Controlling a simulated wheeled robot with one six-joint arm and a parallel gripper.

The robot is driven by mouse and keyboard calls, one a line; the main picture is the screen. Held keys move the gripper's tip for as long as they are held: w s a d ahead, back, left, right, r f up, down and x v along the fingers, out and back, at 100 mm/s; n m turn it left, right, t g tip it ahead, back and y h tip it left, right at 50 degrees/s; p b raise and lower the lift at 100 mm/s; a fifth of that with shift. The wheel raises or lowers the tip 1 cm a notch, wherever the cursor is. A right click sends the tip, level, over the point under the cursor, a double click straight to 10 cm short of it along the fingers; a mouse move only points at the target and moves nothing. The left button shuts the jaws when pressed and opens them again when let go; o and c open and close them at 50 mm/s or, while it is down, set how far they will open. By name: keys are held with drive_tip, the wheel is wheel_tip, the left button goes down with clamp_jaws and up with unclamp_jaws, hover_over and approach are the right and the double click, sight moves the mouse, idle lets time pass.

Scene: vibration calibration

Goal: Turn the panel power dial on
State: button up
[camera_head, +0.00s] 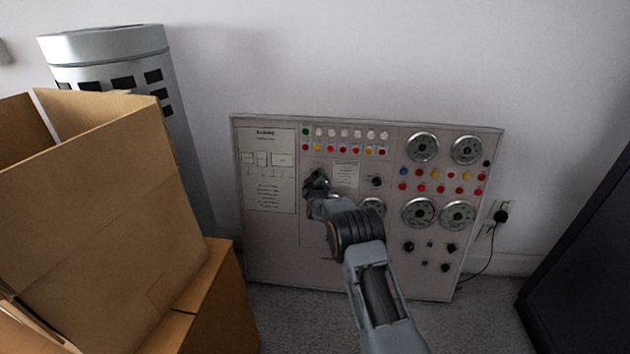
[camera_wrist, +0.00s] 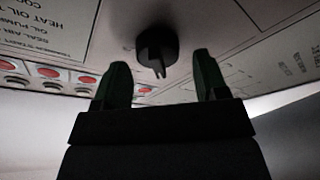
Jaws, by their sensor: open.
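The control panel (camera_head: 270,245) leans upright against the wall in the head view, with lights, gauges and knobs on its face. My gripper (camera_head: 318,183) is at the panel's upper middle, below the rows of coloured lights. In the wrist view a black dial (camera_wrist: 157,48) with a raised grip stands out from the panel face. My gripper's two fingers (camera_wrist: 155,85) are open, one on each side of the dial in the picture, with nothing between them. I cannot tell whether they touch it. In the head view my arm hides this dial and part of the panel.
Another black knob (camera_head: 376,182) is just right of my gripper. Open cardboard boxes (camera_head: 110,220) stand at the left before a grey cylinder (camera_head: 105,45). A dark cabinet (camera_head: 585,270) is at the right. A plug (camera_head: 501,216) and cord are beside the panel.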

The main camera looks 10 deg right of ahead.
drive_tip(key=shift+w, duration=0.15)
drive_tip(key=c, duration=0.9)
drive_tip(key=shift+f+b, duration=0.1)
drive_tip(key=shift+b, duration=0.2)
drive_tip(key=shift+d+r+m+g+h+b, duration=0.1)
drive_tip(key=shift+m+g+h+b, duration=0.6)
drive_tip(key=shift+m, duration=2.95)
drive_tip(key=shift+d+r+m+t+h+b, duration=0.15)
drive_tip(key=shift+m+h+b, duration=1.15)
drive_tip(key=shift+m, duration=2.4)
drive_tip(key=shift+d+f+m+g+h+b, duration=0.1)
drive_tip(key=shift+m+g+h+b, duration=0.85)
drive_tip(key=shift+m, duration=2.7)
drive_tip(key=shift+t+h+p, duration=0.35)
drive_tip(key=shift+t+p, duration=0.05)
drive_tip(key=shift+t, duration=0.1)
